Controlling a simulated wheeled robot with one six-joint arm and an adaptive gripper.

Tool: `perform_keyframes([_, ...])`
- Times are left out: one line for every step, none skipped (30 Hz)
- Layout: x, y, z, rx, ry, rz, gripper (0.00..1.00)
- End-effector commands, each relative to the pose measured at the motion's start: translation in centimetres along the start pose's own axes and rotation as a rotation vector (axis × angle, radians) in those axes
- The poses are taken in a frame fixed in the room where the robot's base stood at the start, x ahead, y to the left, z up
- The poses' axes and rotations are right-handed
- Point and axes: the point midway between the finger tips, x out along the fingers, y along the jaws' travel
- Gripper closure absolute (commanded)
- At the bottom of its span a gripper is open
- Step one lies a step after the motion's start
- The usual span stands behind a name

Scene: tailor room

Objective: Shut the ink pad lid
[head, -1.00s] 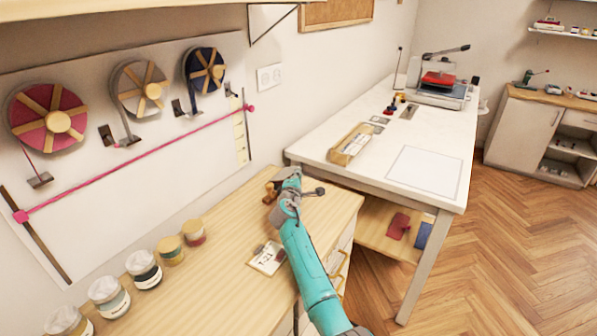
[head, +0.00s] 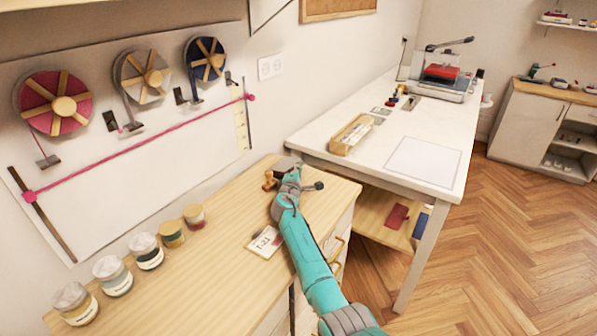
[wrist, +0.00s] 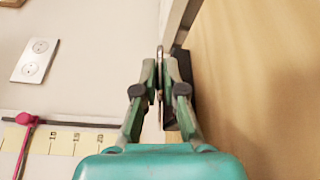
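My gripper (wrist: 160,66) is over the far end of the wooden desk, by the wall, in the wrist view. It also shows in the head view (head: 290,172). Its fingers are close together on either side of a thin edge-on piece, which looks like the ink pad lid (wrist: 160,95). A dark slab (wrist: 187,82), perhaps the ink pad's body, shows partly behind the right finger. In the head view my gripper hides the pad, so I cannot tell the lid's angle.
A brown wooden piece (head: 271,179) stands just left of my gripper. A small card (head: 265,242) lies on the desk (head: 215,275), with several jars (head: 145,251) along the wall. A white table (head: 375,150) adjoins beyond, bearing a wooden tray (head: 351,135).

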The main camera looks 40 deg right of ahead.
Motion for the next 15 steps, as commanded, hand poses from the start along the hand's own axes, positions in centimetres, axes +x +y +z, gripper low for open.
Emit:
perform_keyframes([-0.25,0.16,-0.74,0.000,0.013,0.003,0.80])
perform_keyframes([-0.24,0.16,-0.72,0.000,0.012,0.003,0.72])
perform_keyframes([-0.22,0.15,-0.65,0.000,0.011,0.003,0.66])
perform_keyframes([-0.20,0.14,-0.59,0.000,0.010,0.003,0.66])
perform_keyframes([-0.18,0.13,-0.53,0.000,0.009,0.003,0.66])
perform_keyframes([-0.16,0.12,-0.46,0.000,0.008,0.002,0.66])
perform_keyframes([-0.15,0.11,-0.42,0.000,0.007,0.002,0.66])
perform_keyframes([-0.14,0.11,-0.39,0.000,0.007,0.002,0.66])
perform_keyframes([-0.13,0.11,-0.35,0.000,0.006,0.002,0.66])
perform_keyframes([-0.12,0.10,-0.32,0.000,0.005,0.002,0.66])
perform_keyframes([-0.12,0.09,-0.30,0.000,0.005,0.002,0.66])
perform_keyframes([-0.16,0.09,-0.28,0.000,0.004,0.002,0.66])
perform_keyframes([-0.23,0.08,-0.27,0.000,0.004,0.002,0.66])
perform_keyframes([-0.34,0.06,-0.26,0.000,0.004,0.002,0.66])
perform_keyframes([-0.55,0.05,-0.27,0.000,0.004,0.002,0.66])
